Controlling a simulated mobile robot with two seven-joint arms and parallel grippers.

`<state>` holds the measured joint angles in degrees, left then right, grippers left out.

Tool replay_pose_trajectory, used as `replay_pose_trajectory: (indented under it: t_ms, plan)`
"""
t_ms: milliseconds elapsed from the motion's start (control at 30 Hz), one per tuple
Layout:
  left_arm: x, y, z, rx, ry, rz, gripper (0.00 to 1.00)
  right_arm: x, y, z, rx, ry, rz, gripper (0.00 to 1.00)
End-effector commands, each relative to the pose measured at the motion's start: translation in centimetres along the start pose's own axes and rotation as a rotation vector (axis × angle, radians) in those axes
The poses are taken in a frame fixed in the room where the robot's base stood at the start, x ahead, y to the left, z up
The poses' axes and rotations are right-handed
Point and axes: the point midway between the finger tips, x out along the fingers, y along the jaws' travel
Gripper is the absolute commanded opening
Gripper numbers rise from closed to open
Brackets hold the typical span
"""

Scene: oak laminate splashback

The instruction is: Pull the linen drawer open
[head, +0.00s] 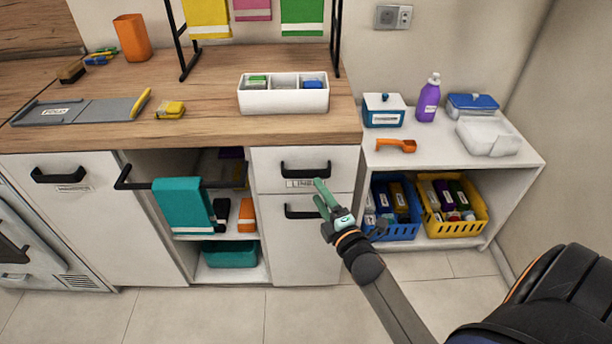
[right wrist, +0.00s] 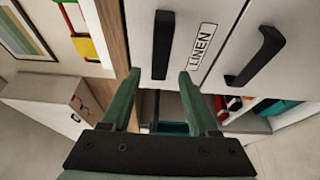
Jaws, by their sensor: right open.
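The linen drawer (head: 265,178) is the white upper drawer under the worktop, and it looks shut. Its black bar handle (head: 305,166) sits above a LINEN label (head: 300,183); the label (right wrist: 202,46) also shows in the right wrist view. My right gripper (head: 320,192) is open and empty in front of the drawer, near the handle's right end and lower. In the right wrist view its green fingers (right wrist: 159,74) appear on either side of one end of the handle (right wrist: 163,40). I cannot see contact. My left gripper is out of view.
A second drawer handle (head: 300,212) is just below, partly behind my right gripper. At left, a teal towel (head: 183,205) hangs on a rail before an open shelf. At right stands a white shelf unit (head: 520,150) with baskets. A white divided box (head: 283,102) stands above on the worktop.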

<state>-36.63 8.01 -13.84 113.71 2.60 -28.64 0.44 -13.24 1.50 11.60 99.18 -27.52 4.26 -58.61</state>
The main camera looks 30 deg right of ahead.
Motion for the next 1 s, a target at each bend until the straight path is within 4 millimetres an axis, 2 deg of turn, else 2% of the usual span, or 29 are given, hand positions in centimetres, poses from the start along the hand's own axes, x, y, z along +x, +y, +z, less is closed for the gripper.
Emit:
replay_pose_trajectory:
  t_ms: [33,200,433,600,867,1000]
  plan:
    - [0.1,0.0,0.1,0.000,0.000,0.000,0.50,1.2,0.1,0.0,-0.001,0.001,0.004,0.60]
    - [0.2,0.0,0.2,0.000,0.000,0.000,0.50,4.4,0.0,0.0,0.001,0.000,0.001,0.60]
    - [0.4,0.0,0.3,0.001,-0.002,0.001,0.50,7.4,-0.1,0.0,0.001,0.000,-0.001,0.60]
    - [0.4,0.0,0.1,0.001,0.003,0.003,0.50,8.2,-0.1,0.0,0.001,0.000,-0.002,0.60]
    - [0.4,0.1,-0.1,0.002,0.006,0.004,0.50,8.3,-0.1,0.0,0.002,0.000,-0.002,0.60]
    - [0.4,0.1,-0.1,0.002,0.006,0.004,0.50,8.3,-0.1,0.0,0.002,0.000,-0.002,0.47]
